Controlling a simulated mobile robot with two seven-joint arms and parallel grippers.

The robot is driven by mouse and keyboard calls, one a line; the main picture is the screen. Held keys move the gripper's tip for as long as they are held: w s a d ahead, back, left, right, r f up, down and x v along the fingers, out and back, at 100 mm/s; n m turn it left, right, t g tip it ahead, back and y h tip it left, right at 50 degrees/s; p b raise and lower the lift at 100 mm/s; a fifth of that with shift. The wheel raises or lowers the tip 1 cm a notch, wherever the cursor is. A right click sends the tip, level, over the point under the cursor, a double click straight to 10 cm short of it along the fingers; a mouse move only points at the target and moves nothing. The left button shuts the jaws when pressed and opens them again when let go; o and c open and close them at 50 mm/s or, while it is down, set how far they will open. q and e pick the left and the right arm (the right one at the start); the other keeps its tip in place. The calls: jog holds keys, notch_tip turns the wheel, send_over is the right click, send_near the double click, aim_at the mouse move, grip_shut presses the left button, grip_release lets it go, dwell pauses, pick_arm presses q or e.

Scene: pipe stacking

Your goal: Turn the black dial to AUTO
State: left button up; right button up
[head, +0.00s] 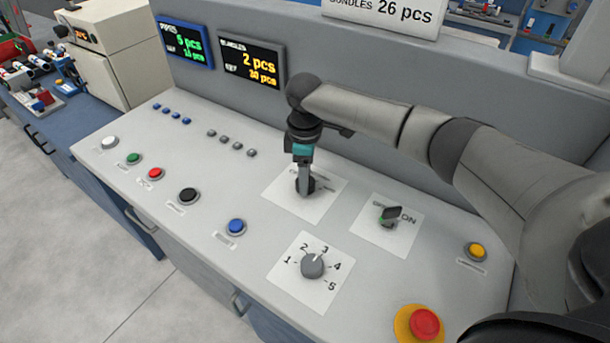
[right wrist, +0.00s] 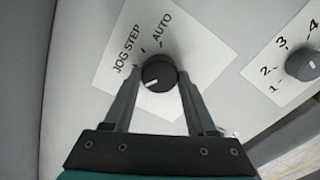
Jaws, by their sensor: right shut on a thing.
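The black dial (right wrist: 158,72) sits on a white plate (right wrist: 103,78) marked JOG, STEP and AUTO. Its white mark shows on the lower left of its face in the right wrist view, away from the AUTO label (right wrist: 161,27). My right gripper (head: 304,188) points down at the dial in the head view and partly hides it and its labels. In the right wrist view the two fingers of my right gripper (right wrist: 157,80) are on either side of the dial, shut on it. My left gripper is not in view.
A grey numbered dial (head: 312,265) and a black ON switch (head: 390,215) are near on the sloped panel. A red emergency button (head: 424,324), a yellow button (head: 476,250) and a blue button (head: 236,226) stand around. Two displays (head: 252,63) are behind.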

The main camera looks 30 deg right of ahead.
jog(key=c, duration=0.6)
jog(key=shift+r+p, duration=0.1)
jog(key=shift+p, duration=0.45)
jog(key=m+p, duration=0.6)
jog(key=p, duration=0.2)
jog(key=shift+r+m, duration=0.1)
jog(key=shift+m, duration=0.2)
jog(key=m+p, duration=0.2)
jog(key=shift+a+m, duration=0.1)
jog(key=shift+m, duration=0.3)
jog(key=m+p, duration=0.2)
jog(key=m, duration=0.1)
jog(key=shift+m, duration=0.3)
jog(key=m+p, duration=0.2)
jog(key=m, duration=0.1)
jog(key=shift+m, duration=0.3)
jog(key=m, duration=0.3)
jog(key=shift+m+p, duration=0.3)
jog(key=shift+p, duration=0.05)
jog(key=shift+m, duration=1.8)
